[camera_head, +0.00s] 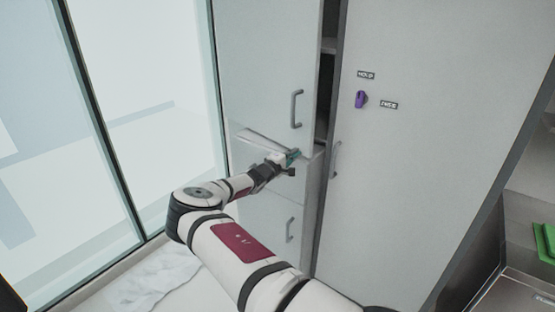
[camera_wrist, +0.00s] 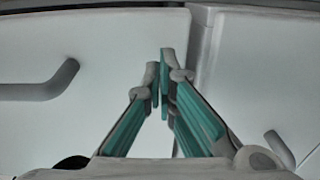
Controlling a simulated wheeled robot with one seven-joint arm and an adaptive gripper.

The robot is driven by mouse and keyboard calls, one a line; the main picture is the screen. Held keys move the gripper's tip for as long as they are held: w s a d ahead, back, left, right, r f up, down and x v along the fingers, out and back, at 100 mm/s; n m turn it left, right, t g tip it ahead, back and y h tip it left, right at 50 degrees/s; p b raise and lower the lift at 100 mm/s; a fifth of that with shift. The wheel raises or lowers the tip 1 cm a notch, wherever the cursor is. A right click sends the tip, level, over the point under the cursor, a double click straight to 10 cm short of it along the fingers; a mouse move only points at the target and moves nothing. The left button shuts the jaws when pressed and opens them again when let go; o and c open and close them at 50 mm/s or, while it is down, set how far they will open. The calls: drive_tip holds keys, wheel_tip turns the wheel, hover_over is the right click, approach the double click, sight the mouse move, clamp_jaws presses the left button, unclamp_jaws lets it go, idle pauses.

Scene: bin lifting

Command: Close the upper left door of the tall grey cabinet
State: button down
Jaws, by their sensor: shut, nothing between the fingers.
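The tall grey cabinet (camera_head: 440,120) fills the middle and right of the head view. Its upper left door (camera_head: 265,70), with a vertical grey handle (camera_head: 297,110), stands ajar. A dark gap with shelves (camera_head: 329,85) shows along its right edge. My gripper (camera_head: 294,155) is at the door's lower right corner, below the handle. In the wrist view its teal fingers (camera_wrist: 164,70) are together and empty, in front of pale panels with a handle (camera_wrist: 42,84) at the left. Whether the fingertips touch the door I cannot tell.
Below is a lower left door with its own handle (camera_head: 290,230). The right door has a handle (camera_head: 336,160) and a purple object (camera_head: 361,99) between small labels. A glass wall (camera_head: 140,90) stands at the left. A green item (camera_head: 545,242) lies at the far right.

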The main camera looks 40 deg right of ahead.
sight(302, 149)
drive_tip(key=shift+s+x, duration=0.2)
drive_tip(key=shift+x, duration=0.7)
drive_tip(key=shift+s+x, duration=0.2)
drive_tip(key=shift+x, duration=0.7)
drive_tip(key=shift+s+x, duration=0.2)
drive_tip(key=shift+x, duration=0.7)
drive_tip(key=shift+d, duration=0.15)
